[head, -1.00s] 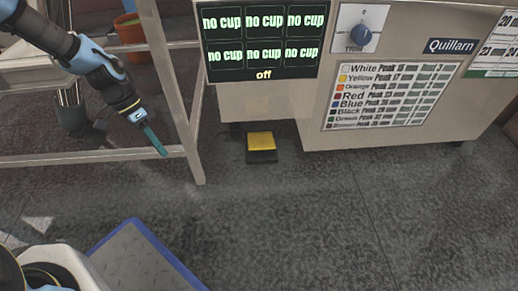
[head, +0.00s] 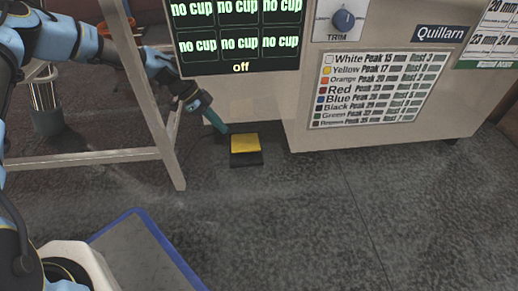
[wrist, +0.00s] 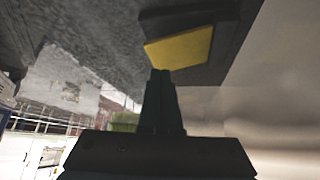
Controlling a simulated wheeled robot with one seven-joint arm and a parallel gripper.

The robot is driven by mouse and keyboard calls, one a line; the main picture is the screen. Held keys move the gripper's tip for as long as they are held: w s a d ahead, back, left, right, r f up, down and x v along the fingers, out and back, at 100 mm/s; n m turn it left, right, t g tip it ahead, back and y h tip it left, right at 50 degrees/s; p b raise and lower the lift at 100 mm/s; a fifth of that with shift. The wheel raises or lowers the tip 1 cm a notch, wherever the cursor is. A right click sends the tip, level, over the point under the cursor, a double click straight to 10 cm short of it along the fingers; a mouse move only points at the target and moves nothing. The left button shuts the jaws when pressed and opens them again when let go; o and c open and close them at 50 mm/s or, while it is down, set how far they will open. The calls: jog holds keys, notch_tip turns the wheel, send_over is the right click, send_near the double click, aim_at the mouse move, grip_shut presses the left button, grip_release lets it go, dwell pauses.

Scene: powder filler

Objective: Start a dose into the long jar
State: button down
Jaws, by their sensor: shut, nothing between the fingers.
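A foot pedal with a yellow top (head: 245,143) and a black base sits on the floor below the machine's front. My gripper (head: 218,124) is just to the upper left of the pedal, with its teal fingers pointing down toward it. In the wrist view the fingers (wrist: 161,75) are closed together, and their tips appear at the near edge of the yellow top (wrist: 180,48). I cannot tell whether they touch it. The display (head: 240,35) reads "no cup" in every cell and "off" below. No long jar is in view.
The machine's body (head: 290,100) carries a trim knob (head: 343,20) and a colour chart (head: 375,88). A metal frame leg (head: 150,95) stands left of the pedal, close to my arm. A blue-edged grey platform (head: 140,250) lies at the lower left. The floor on the right is clear.

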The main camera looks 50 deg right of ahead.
aim_at(245, 146)
jog(key=shift+s+d+f, duration=0.15)
jog(key=shift+s+d, duration=0.15)
jog(key=shift+d, duration=0.4)
jog(key=b+x, duration=0.3)
jog(key=x, duration=0.3)
jog(key=shift+b, duration=0.4)
jog(key=shift+s+d+f, duration=0.15)
jog(key=shift+s+f, duration=0.1)
jog(key=shift+f, duration=0.15)
